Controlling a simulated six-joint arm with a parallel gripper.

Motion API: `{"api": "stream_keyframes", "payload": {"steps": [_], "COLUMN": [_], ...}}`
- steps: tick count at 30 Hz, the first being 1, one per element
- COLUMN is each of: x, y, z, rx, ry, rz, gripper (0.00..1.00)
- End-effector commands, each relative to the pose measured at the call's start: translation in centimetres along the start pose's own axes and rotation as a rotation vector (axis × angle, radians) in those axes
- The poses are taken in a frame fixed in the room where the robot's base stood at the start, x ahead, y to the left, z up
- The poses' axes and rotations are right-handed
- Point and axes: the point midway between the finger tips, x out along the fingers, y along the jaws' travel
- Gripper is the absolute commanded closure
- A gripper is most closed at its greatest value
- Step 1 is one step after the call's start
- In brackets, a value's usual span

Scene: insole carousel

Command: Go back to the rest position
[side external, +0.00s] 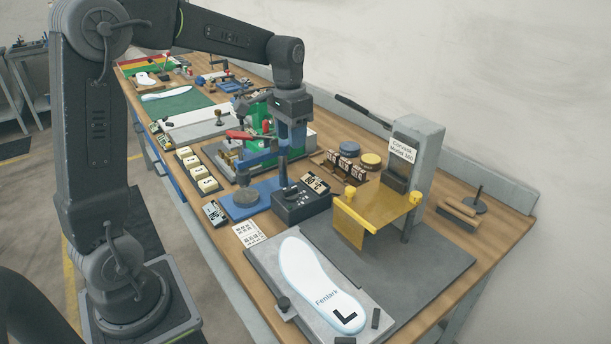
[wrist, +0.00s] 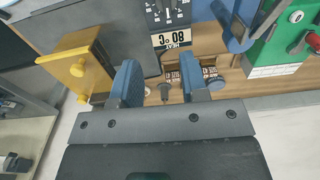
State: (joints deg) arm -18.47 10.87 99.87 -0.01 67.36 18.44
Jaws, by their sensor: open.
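My gripper (side external: 291,148) hangs below my wrist over the middle of the bench, with its blue fingers pointing down. In the wrist view my gripper (wrist: 161,72) is open, with nothing between its two blue fingers. A white insole (side external: 318,283) marked "Fentark" and "L" lies on a grey plate at the front of the bench, apart from the gripper. Whether the fingers touch anything below is hard to tell in the side view. No marker of a rest position shows.
A row of number blocks (side external: 344,167) lies behind. A yellow guard (side external: 372,212) fronts the grey machine (side external: 417,160) at right. Green fixtures (wrist: 282,45) stand close in the wrist view.

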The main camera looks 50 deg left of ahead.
Motion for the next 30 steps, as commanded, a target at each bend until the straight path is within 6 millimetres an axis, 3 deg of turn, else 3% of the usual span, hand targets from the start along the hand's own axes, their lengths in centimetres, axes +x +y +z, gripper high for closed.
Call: {"api": "stream_keyframes", "payload": {"steps": [3, 9, 15, 18, 24, 30], "x": [-2.3, -4.5, -4.4, -3.8, -3.0, -2.9], "y": [3.0, 8.0, 11.3, 12.2, 13.0, 13.0], "z": [2.7, 9.0, 15.2, 17.3, 19.2, 19.4], "rx": [0.007, 0.007, 0.004, 0.002, -0.001, -0.002], "ry": [0.073, 0.221, 0.361, 0.412, 0.459, 0.461], "rz": [-0.019, -0.032, -0.018, -0.006, 0.01, 0.011], "gripper": [0.6, 0.6, 0.6, 0.6, 0.6, 0.6]}}
